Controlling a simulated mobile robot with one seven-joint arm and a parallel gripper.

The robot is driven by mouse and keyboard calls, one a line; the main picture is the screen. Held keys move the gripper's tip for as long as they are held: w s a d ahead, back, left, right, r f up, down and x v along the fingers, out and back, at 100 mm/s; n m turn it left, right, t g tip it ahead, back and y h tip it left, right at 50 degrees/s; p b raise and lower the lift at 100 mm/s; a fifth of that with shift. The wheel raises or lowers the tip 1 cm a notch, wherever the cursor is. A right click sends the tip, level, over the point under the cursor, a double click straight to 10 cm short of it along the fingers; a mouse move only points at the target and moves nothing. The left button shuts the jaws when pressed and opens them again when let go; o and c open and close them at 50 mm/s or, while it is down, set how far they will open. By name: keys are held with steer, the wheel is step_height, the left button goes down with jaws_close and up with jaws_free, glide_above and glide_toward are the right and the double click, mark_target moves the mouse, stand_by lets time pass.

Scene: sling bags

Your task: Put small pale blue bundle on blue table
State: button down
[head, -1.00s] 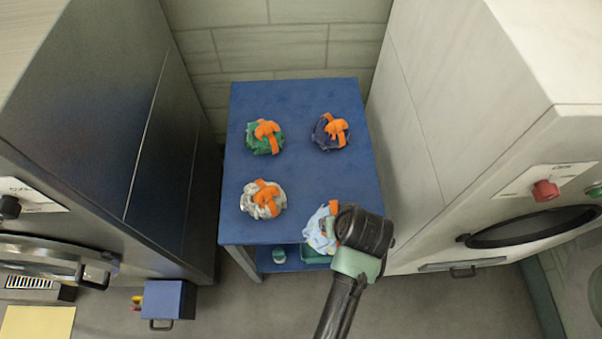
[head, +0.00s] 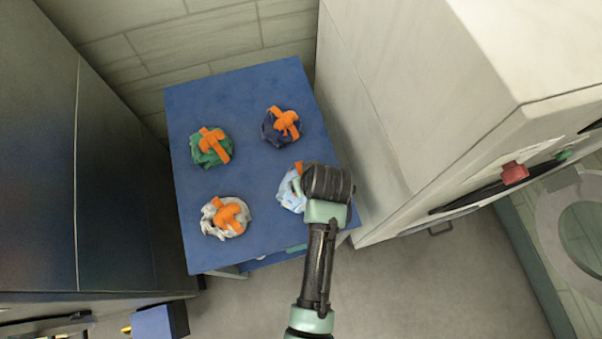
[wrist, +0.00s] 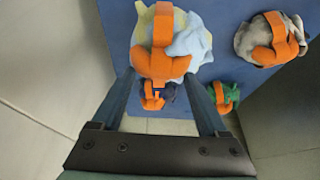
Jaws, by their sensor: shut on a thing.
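The small pale blue bundle (head: 290,192), with an orange strap, shows at the front right of the blue table (head: 240,110) in the head view, partly hidden behind my gripper (head: 318,180). In the wrist view the pale blue bundle (wrist: 188,45) is at the top centre, with its orange strap (wrist: 160,55) between the fingertips of my gripper (wrist: 162,72). The fingers are shut on the bundle by its strap. I cannot tell whether the bundle touches the tabletop or hangs just above it.
A green bundle (head: 210,147), a dark blue bundle (head: 281,126) and a grey-white bundle (head: 226,217), all with orange straps, sit on the table. A pale machine (head: 400,110) stands close on the right and a dark cabinet (head: 110,170) on the left.

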steer(key=f, duration=0.3)
steer(key=shift+w, duration=0.2)
steer(key=shift+f, duration=1.9)
jaws_free()
steer(key=shift+f, duration=0.15)
